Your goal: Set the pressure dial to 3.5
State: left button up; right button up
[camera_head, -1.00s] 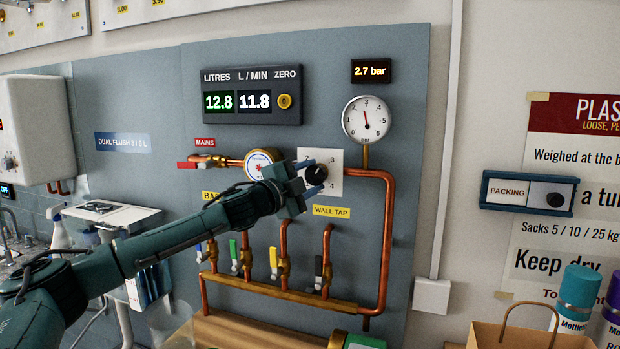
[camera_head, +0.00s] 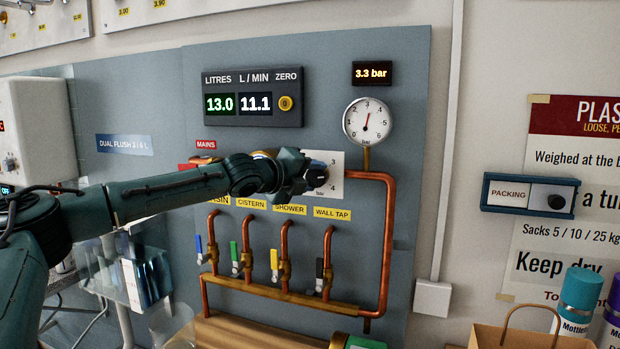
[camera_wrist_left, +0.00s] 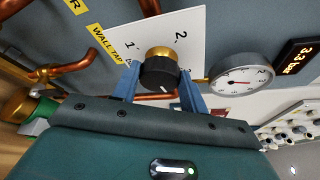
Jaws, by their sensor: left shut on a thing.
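The pressure dial is a black knob (camera_wrist_left: 160,76) with a brass collar on a white numbered plate (camera_head: 337,181). My left gripper (camera_wrist_left: 161,88) is shut on the knob, one blue finger on each side of it. In the head view my left gripper (camera_head: 312,178) covers most of the knob and the left part of the plate. The digital display (camera_head: 372,73) reads 3.3 bar. The round gauge (camera_head: 367,122) below it has a red needle pointing just right of the top. The gauge also shows in the wrist view (camera_wrist_left: 241,80). My right gripper is not in view.
Copper pipes (camera_head: 386,240) run below and right of the plate, with several lever valves (camera_head: 284,267) under yellow labels. A litre display (camera_head: 252,97) hangs at the upper left. A packing switch box (camera_head: 527,195) is on the wall at right.

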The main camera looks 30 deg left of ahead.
pick_arm(q)
jog(key=shift+m, duration=0.6)
jog(key=shift+g, duration=0.3)
jog(key=o, duration=1)
jog(key=d+b+v, duration=0.1)
jog(key=v, duration=1.2)
jog(key=shift+a, duration=0.3)
